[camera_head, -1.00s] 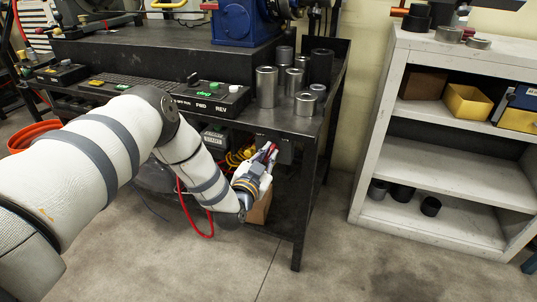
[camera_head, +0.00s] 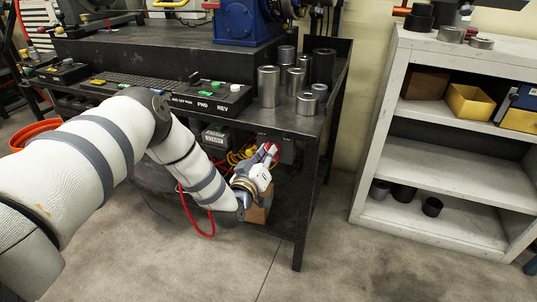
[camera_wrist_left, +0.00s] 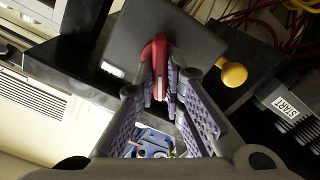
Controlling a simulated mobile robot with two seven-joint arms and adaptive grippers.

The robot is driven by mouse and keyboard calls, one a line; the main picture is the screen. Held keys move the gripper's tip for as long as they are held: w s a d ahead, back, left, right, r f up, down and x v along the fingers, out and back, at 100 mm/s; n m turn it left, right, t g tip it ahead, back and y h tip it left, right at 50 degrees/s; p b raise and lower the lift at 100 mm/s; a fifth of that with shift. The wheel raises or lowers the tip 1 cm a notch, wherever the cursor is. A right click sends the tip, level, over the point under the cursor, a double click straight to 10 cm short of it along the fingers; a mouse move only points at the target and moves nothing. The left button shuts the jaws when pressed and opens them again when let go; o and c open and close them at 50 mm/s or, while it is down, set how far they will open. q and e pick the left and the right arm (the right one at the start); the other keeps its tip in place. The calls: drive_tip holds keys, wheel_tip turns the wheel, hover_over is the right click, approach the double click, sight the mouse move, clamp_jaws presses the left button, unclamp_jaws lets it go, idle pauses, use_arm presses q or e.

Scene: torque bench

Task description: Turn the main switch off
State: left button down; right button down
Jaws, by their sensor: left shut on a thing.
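The main switch is a dark grey box (camera_wrist_left: 205,40) with a red lever (camera_wrist_left: 160,52), seen close up in the left wrist view. In the head view the box (camera_head: 287,152) hangs under the right front corner of the bench. My left gripper (camera_wrist_left: 161,85) is shut on the red lever, one finger on each side of it. In the head view the left gripper (camera_head: 268,155) reaches up to the box from below and partly hides the lever. The lever's exact angle is hard to tell. My right gripper is not in view.
A yellow knob (camera_wrist_left: 233,75) sits beside the box. A button panel (camera_head: 205,98) and several metal cylinders (camera_head: 268,85) stand on the bench above. A red cable (camera_head: 207,232) hangs below. White shelves (camera_head: 440,180) stand at right, with free floor between.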

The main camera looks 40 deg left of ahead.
use_arm(q)
drive_tip(key=shift+f+n, duration=0.1)
drive_tip(key=shift+n, duration=1)
drive_tip(key=c, duration=1.7)
unclamp_jaws()
drive_tip(key=v, duration=1.2)
drive_tip(key=shift+s+a, duration=0.1)
